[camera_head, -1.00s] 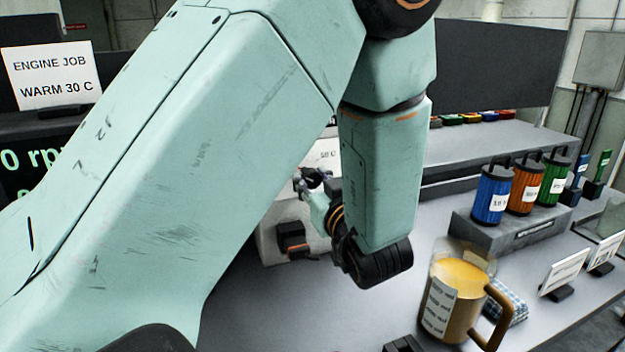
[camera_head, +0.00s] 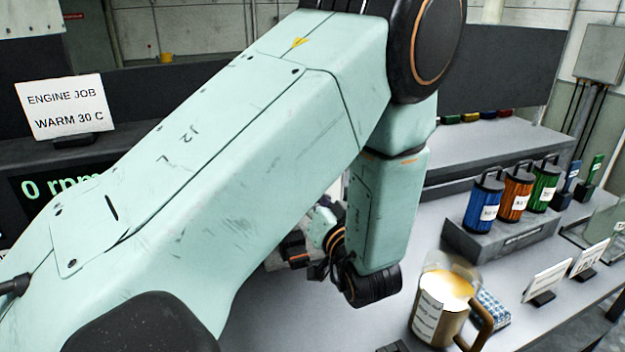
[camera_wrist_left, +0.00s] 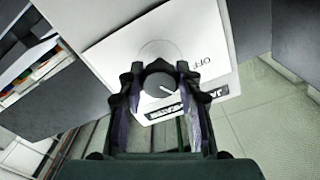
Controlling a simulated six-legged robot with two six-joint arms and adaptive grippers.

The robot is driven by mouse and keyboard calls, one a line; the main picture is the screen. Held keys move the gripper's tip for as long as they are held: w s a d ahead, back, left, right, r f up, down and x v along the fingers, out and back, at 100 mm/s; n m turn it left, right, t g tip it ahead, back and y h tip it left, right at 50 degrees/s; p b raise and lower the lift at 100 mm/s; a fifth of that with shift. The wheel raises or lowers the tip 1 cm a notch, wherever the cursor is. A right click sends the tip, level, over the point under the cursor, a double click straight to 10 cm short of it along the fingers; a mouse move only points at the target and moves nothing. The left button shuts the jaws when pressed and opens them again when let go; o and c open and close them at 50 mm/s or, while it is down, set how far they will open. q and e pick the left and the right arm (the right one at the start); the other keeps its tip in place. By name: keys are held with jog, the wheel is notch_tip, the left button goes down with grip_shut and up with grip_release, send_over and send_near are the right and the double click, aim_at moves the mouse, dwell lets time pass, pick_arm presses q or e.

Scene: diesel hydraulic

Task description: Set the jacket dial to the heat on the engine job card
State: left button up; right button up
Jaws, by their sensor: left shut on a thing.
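The engine job card (camera_head: 66,108) stands at the left in the head view and reads "ENGINE JOB WARM 30 C". The jacket dial (camera_wrist_left: 160,86) is a round grey knob with a white pointer line on a white panel (camera_wrist_left: 110,50) in the left wrist view. My left gripper (camera_wrist_left: 160,80) has its two fingers closed on either side of the dial. The word "OFF" shows upside down on the panel; a dark label there is partly covered by a finger. In the head view my left arm hides the dial and its panel. My right gripper is not in view.
A jug of yellow liquid (camera_head: 440,310) stands on the bench right of my arm. Blue (camera_head: 484,205), orange (camera_head: 515,196) and green (camera_head: 544,187) canisters stand on a grey block behind it. A display (camera_head: 60,187) reading "0 rpm" is partly behind my arm.

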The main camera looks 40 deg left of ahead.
pick_arm(q)
jog(key=m+p, duration=0.3)
jog(key=shift+r, duration=0.35)
jog(key=shift+w+f+m+p, duration=0.1)
jog(key=shift+m+p, duration=1)
jog(key=shift+m, duration=0.4)
jog(key=o, duration=1.2)
jog(key=shift+d+f, duration=0.1)
jog(key=shift+c, duration=0.2)
